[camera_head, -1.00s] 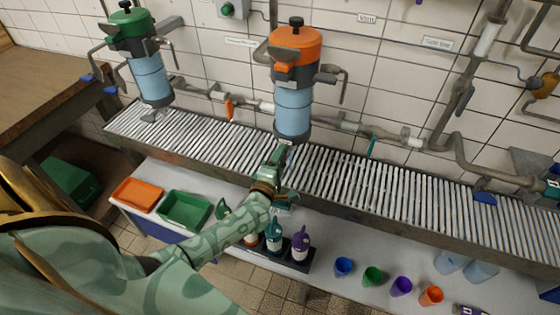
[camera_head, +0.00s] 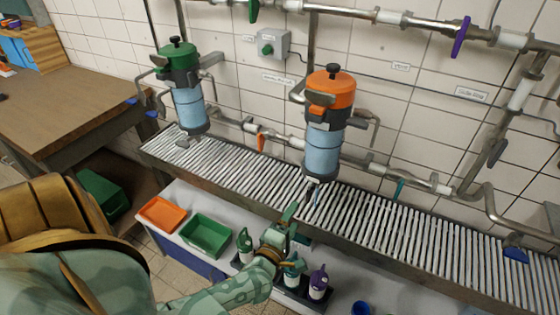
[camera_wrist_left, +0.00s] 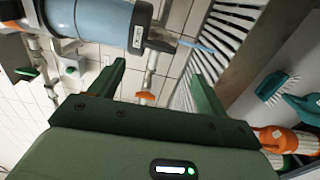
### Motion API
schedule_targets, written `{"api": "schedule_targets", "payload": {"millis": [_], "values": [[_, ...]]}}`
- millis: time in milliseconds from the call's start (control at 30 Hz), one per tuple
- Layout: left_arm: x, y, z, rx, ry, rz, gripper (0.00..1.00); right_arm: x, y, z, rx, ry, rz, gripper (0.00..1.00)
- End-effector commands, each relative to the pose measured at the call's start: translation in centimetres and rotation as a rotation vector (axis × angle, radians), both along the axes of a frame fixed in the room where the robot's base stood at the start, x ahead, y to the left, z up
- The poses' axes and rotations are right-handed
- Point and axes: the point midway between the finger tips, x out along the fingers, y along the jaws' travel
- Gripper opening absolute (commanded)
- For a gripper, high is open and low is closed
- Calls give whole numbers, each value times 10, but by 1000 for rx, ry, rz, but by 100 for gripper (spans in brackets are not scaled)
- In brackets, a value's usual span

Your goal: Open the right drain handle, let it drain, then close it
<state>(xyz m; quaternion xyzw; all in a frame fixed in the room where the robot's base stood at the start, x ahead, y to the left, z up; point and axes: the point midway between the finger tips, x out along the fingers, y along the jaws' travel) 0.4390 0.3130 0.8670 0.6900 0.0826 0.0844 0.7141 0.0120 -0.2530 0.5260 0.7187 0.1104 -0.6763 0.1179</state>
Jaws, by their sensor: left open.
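The right canister (camera_head: 323,145) has an orange top and a light-blue body, and hangs on the wall above a slatted grate (camera_head: 350,215). The drain fitting (camera_head: 313,181) is under its dark bottom. A thin blue stream (camera_wrist_left: 205,48) runs from the fitting in the left wrist view. The fitting (camera_wrist_left: 160,44) shows there beyond my fingers; I cannot tell its handle apart clearly. My left gripper (camera_head: 297,225) is open and empty, below and in front of the drain, apart from it. Its two green fingers (camera_wrist_left: 157,85) are spread. My right gripper is not in view.
A green-topped canister (camera_head: 187,90) hangs to the left. In front of the grate are an orange tray (camera_head: 161,215), a green tray (camera_head: 205,236) and bottles, including a purple-topped one (camera_head: 318,284). A wooden table (camera_head: 65,105) stands at left. Pipes run along the wall.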

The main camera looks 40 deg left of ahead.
Motion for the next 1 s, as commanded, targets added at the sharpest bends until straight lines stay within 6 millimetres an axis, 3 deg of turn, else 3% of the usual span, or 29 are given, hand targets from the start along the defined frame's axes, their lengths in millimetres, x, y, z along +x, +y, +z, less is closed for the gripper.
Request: {"api": "schedule_targets", "payload": {"millis": [100,333,1000], "values": [[-30,-7,0,-1,3,-1,76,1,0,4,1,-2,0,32],[-64,-15,0,0,1,-1,76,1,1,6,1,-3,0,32],[-70,-17,-1,2,0,0,76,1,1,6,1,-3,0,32]]}}
